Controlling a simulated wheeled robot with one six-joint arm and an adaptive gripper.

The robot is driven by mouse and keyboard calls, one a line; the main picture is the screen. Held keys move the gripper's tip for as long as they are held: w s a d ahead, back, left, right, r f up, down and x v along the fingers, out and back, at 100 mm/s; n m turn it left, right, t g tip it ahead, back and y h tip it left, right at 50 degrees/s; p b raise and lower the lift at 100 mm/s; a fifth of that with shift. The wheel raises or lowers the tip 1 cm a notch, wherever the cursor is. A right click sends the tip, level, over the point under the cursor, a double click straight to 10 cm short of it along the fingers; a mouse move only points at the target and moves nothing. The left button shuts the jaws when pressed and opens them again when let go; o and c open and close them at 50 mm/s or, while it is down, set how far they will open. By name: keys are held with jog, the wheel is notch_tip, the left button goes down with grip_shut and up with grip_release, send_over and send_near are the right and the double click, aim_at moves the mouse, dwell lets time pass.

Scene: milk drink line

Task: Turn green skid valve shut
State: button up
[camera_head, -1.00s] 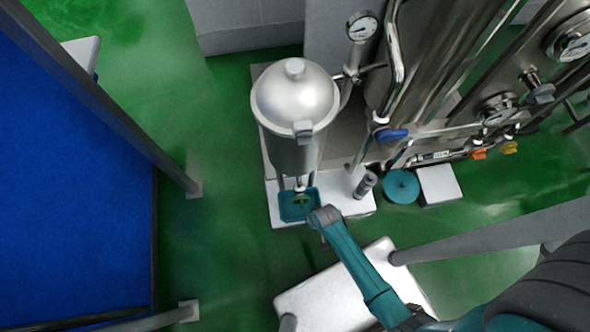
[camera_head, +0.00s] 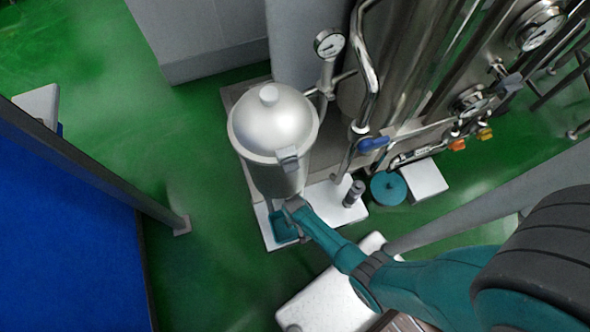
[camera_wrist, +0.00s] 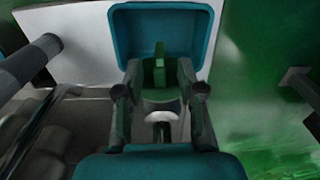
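The green valve handle (camera_wrist: 160,64) stands out below the steel vessel, in front of a teal tray (camera_wrist: 165,12) in the wrist view. My gripper (camera_wrist: 160,72) is open, with one finger on each side of the handle. Gaps show between the handle and both fingers. In the head view my gripper (camera_head: 294,208) is at the foot of the domed steel vessel (camera_head: 272,125), beside the teal tray (camera_head: 283,228). The green handle is hidden there behind my gripper.
A blue valve lever (camera_head: 373,144), an orange handle (camera_head: 457,145) and a yellow handle (camera_head: 484,134) are on the pipework at right.

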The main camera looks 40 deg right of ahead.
jog(key=shift+f, duration=2.25)
grip_shut()
